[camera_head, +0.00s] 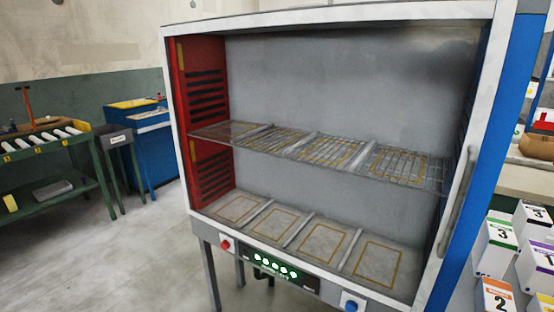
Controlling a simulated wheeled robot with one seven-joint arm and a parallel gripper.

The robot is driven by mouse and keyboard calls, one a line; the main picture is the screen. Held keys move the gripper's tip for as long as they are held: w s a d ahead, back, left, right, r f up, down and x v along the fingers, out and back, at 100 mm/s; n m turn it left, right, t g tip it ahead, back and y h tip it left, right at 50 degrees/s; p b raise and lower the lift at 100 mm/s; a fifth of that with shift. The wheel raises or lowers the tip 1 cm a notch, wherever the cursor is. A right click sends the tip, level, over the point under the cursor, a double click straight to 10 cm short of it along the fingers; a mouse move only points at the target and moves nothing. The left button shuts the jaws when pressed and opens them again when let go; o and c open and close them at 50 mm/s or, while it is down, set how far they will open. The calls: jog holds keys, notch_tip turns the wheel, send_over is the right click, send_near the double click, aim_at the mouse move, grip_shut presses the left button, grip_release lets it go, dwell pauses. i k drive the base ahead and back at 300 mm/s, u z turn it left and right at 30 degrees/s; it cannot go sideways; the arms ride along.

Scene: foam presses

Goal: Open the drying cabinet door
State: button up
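The drying cabinet (515,110) fills the middle and right of the view, with a blue outer side, red inner wall and grey back. Its door (177,125) looks like a white frame around a clear pane, lying against the cabinet front; it appears shut. A long grey upright handle (457,205) is on the right upright of the frame. Through the front I see a wire rack (320,150) and a lower floor with several yellow-outlined rectangles. My gripper is not in view.
A control panel (275,266) with green lights, a red button (225,244) and a blue button (351,305) sits below the door. Numbered boxes (497,245) stand close by on the right. A green roller bench (45,150) and blue cabinet (150,145) stand left. Grey floor (120,250) is clear at lower left.

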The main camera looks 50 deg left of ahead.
aim_at(501, 13)
jog(key=u, duration=0.6)
jog(key=i, duration=0.8)
jog(key=z, duration=0.2)
jog(key=k, duration=0.25)
jog(key=u, duration=0.15)
